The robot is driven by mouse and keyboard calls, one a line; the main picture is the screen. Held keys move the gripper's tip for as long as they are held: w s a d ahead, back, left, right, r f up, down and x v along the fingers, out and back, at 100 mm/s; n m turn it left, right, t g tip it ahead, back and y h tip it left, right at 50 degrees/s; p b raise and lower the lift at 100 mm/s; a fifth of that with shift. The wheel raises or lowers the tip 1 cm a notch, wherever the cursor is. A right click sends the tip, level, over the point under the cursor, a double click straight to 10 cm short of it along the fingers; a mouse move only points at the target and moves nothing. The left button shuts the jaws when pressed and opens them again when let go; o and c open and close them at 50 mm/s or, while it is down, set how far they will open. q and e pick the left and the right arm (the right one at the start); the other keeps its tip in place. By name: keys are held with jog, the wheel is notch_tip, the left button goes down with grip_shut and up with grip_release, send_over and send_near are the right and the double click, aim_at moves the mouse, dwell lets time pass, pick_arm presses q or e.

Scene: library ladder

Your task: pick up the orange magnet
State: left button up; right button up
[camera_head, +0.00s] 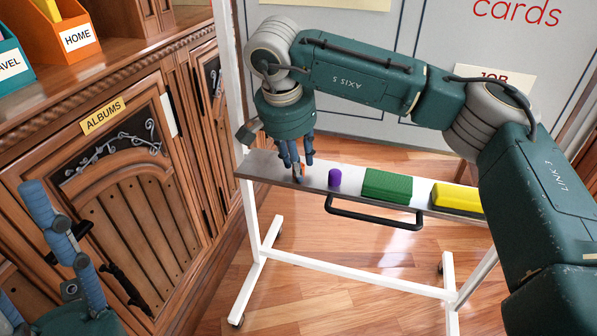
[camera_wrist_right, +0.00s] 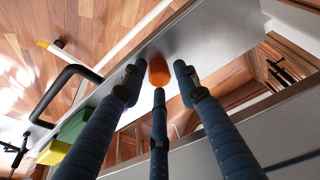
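The orange magnet (camera_wrist_right: 159,70) is a small cylinder on the grey tray (camera_wrist_right: 215,35) of the whiteboard stand. In the head view a sliver of the orange magnet (camera_head: 299,170) shows between my fingers, and the rest is hidden. My right gripper (camera_head: 298,176) points down over the tray's left end. In the right wrist view my right gripper (camera_wrist_right: 158,76) has its three fingers spread around the magnet, with visible gaps at the sides; contact with the nearest finger is unclear. My left gripper (camera_head: 55,240) is open and empty at the lower left, far from the tray.
A purple magnet (camera_head: 335,177) stands on the tray just right of my right gripper. Further right are a green eraser (camera_head: 387,187) and a yellow eraser (camera_head: 457,197). A black handle (camera_head: 374,214) juts from the tray's front. A wooden cabinet (camera_head: 150,180) stands at the left.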

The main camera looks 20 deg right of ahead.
jog(key=c, duration=0.6)
jog(key=shift+r, duration=0.1)
